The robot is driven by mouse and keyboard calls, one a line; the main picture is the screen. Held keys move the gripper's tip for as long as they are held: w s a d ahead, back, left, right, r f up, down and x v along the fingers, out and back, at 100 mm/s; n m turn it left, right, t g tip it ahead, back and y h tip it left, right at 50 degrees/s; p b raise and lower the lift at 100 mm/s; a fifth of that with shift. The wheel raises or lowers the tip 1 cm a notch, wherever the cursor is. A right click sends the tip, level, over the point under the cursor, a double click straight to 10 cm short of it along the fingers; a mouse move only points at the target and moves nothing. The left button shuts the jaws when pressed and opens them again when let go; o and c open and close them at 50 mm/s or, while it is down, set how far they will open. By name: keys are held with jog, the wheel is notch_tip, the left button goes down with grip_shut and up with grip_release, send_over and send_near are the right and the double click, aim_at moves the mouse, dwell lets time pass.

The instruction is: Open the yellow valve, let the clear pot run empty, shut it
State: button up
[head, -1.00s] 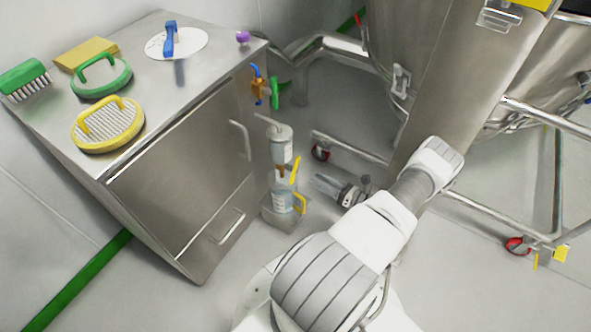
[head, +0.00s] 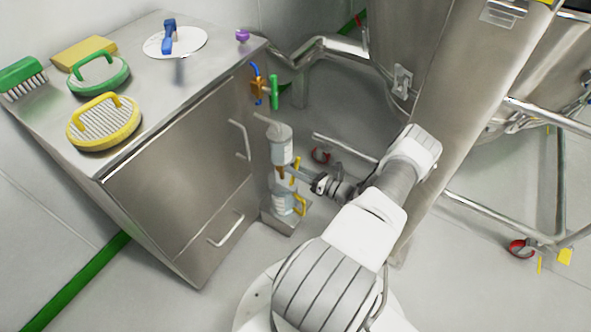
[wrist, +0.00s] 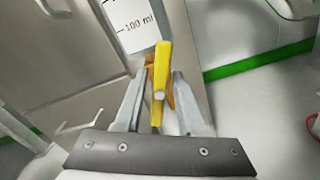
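The clear pot (head: 281,147) with grey markings stands beside the cabinet; its wall with a "100 ml" mark shows in the wrist view (wrist: 130,22). Its liquid level cannot be told. The yellow valve lever (head: 297,165) is below it; in the wrist view the lever (wrist: 161,72) runs upright in the picture, with an orange-brown part behind it. My gripper (head: 294,174) is at the valve. In the wrist view, its two fingers (wrist: 159,88) stand apart on either side of the lever, with gaps showing. A clear jug (head: 281,203) with a yellow handle stands below.
The steel cabinet (head: 190,165) is close on the left, with a door handle (head: 240,139) near the pot. Blue, orange and green fittings (head: 265,88) are above. A steel vessel frame with pipes (head: 345,148) lies right and behind.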

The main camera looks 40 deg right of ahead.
grip_shut()
jog(key=m, duration=0.6)
jog(key=shift+d+f+m, duration=0.2)
jog(key=shift+m, duration=0.1)
jog(key=m, duration=0.6)
jog(key=shift+f, duration=0.2)
dwell(0.4)
jog(key=shift+o, duration=1.7)
grip_release()
